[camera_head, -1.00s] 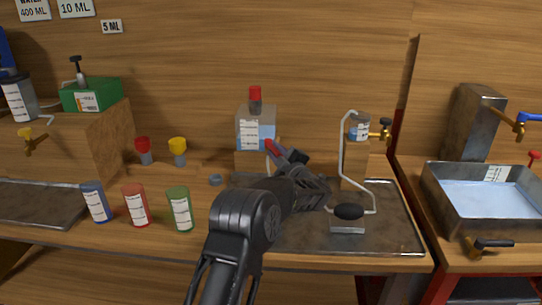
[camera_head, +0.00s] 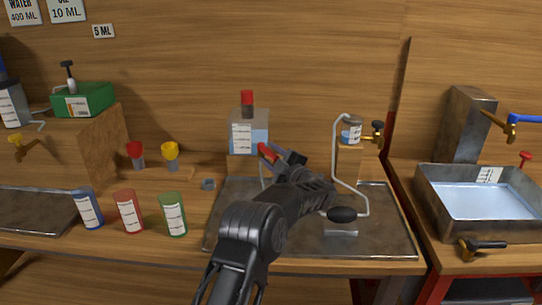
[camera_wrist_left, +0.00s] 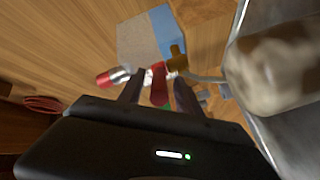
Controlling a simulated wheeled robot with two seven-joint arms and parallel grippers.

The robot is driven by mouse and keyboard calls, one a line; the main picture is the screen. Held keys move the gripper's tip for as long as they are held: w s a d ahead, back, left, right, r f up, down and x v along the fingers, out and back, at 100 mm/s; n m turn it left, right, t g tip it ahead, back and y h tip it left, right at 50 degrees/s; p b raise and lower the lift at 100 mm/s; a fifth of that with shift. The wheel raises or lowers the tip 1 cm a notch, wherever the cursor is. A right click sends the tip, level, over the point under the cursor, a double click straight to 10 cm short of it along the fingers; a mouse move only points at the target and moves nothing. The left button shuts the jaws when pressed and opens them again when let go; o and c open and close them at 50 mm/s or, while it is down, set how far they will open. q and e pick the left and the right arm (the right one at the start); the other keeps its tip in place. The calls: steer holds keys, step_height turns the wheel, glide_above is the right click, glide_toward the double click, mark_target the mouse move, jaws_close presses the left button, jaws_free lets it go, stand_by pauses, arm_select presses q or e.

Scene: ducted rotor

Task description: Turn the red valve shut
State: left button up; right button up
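The red valve handle (camera_head: 267,152) shows in the head view just beyond my left gripper (camera_head: 288,158), in front of a clear container (camera_head: 236,138) of blue liquid with a red top. In the left wrist view the red handle (camera_wrist_left: 158,84) lies between the two spread dark fingers of my left gripper (camera_wrist_left: 160,88), with a gap on either side. A brass valve body (camera_wrist_left: 177,58) is beside it. I cannot tell how deep the handle sits between the fingers. My gripper hides the lower part of the valve in the head view. My right gripper is not in view.
A bent metal tube (camera_head: 335,150) and a small jar (camera_head: 351,130) on a wooden block stand right of my gripper, above a metal tray (camera_head: 385,225). Blue (camera_head: 88,210), red (camera_head: 129,212) and green (camera_head: 173,215) cups stand left. A water basin (camera_head: 432,205) is far right.

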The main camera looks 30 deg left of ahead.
arm_select(q)
steer(key=b+v, duration=0.1)
steer(key=v, duration=0.6)
steer(key=shift+s+d, duration=0.2)
steer(key=shift+d, duration=0.15)
